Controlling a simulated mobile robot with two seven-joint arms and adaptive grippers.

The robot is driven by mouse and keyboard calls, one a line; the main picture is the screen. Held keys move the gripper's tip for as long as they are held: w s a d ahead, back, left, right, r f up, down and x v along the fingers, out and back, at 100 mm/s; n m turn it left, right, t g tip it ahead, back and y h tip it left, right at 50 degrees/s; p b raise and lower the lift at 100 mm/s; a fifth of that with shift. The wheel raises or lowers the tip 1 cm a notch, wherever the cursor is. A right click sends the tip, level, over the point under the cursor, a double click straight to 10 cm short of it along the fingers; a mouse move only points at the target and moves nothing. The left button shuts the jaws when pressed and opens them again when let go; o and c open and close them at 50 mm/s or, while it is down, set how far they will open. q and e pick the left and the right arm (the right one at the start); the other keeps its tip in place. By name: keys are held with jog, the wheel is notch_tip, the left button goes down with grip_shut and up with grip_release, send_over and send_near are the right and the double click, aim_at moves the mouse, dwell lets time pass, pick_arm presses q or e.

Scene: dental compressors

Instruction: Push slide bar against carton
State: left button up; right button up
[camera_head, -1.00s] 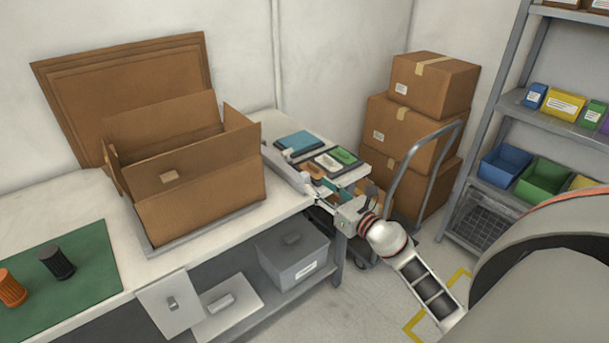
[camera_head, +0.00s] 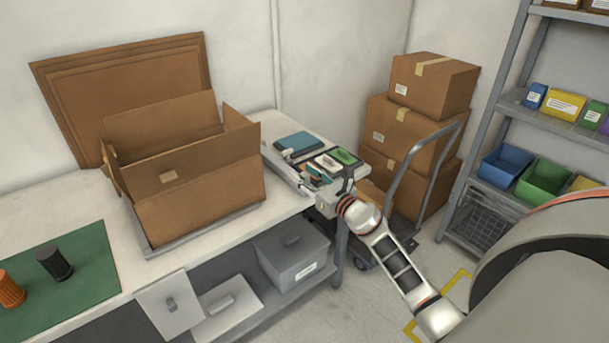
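The open brown carton (camera_head: 205,195) stands on a grey plate on the white table, flaps up. A pale grey bar (camera_head: 284,172), which looks like the slide bar, lies just right of the carton, with a narrow strip of table visible between them at the front. My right gripper (camera_head: 318,187) is at the table's right end, beside the bar's near end. Its fingers are small and mixed in with the objects behind, so I cannot tell whether they are open or touch the bar. My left gripper is not in view.
A tray section (camera_head: 350,176) with teal, white and green items lies right of the bar. A green mat (camera_head: 85,262) with an orange and a black cylinder is at front left. A hand truck (camera_head: 418,178) and stacked boxes (camera_head: 432,88) stand to the right.

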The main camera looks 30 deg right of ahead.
grip_shut()
jog(key=shift+a+r, duration=0.1)
jog(key=shift+a, duration=0.2)
jog(key=a+p, duration=0.1)
jog(key=a, duration=0.1)
jog(key=a+p, duration=0.2)
jog(key=a, duration=0.1)
jog(key=a+p, duration=0.1)
jog(key=a, duration=0.2)
jog(key=shift+s+a, duration=0.15)
jog(key=shift+s, duration=0.2)
jog(key=shift+a, duration=0.3)
grip_release()
jog(key=shift+a, duration=0.15)
